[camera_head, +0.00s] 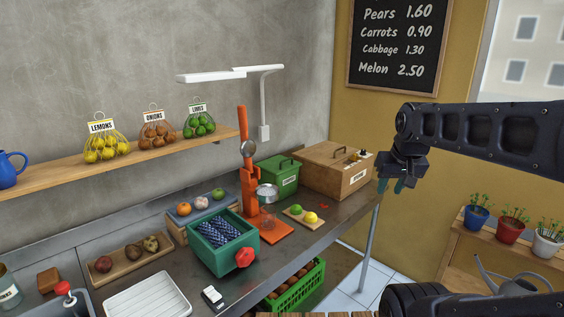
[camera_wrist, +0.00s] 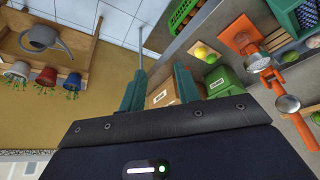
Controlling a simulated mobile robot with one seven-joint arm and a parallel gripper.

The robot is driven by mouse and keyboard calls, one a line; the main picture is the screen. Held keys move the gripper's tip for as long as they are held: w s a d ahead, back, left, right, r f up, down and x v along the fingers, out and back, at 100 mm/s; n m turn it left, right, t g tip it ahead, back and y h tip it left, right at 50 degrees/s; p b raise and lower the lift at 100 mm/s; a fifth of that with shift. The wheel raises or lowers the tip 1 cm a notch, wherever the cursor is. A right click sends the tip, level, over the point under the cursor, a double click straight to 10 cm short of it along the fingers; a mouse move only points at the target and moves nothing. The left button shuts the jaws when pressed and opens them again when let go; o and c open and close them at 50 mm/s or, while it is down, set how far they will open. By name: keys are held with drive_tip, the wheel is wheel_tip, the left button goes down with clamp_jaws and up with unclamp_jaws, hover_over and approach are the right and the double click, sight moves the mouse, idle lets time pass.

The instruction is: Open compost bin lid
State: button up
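A green lidded box (camera_head: 283,177) with a dark handle on its lid and a small label on its front stands at the back of the counter; the label is too small to read, but it looks like the compost bin. Its lid looks closed. My gripper (camera_head: 392,186) is raised in the air to the right of the counter, apart from the box. In the wrist view its two teal fingers (camera_wrist: 160,88) stand apart with nothing between them.
A wooden box (camera_head: 326,178) with a lid handle, label and small items on top stands right of the green box. An orange juicer press (camera_head: 249,185) stands in front-left. A lemon-and-lime board (camera_head: 310,226) lies in front. A wall lamp (camera_head: 265,70) hangs above.

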drive_tip(key=w+a+r+m, duration=0.1)
drive_tip(key=w+a+r, duration=0.15)
drive_tip(key=w, duration=0.45)
drive_tip(key=w+a+r+m, duration=0.1)
drive_tip(key=w+r, duration=0.3)
drive_tip(key=w, duration=0.2)
drive_tip(key=m+g+y, duration=0.2)
drive_tip(key=m+g, duration=0.1)
drive_tip(key=m, duration=0.4)
hover_over(287, 160)
drive_tip(key=s+d, duration=0.1)
drive_tip(key=d, duration=0.1)
drive_tip(key=s+d+f+x, duration=0.1)
drive_tip(key=d+x, duration=0.1)
drive_tip(key=x, duration=1.8)
drive_tip(key=shift+s+a, duration=0.15)
drive_tip(key=shift+s, duration=0.15)
clamp_jaws()
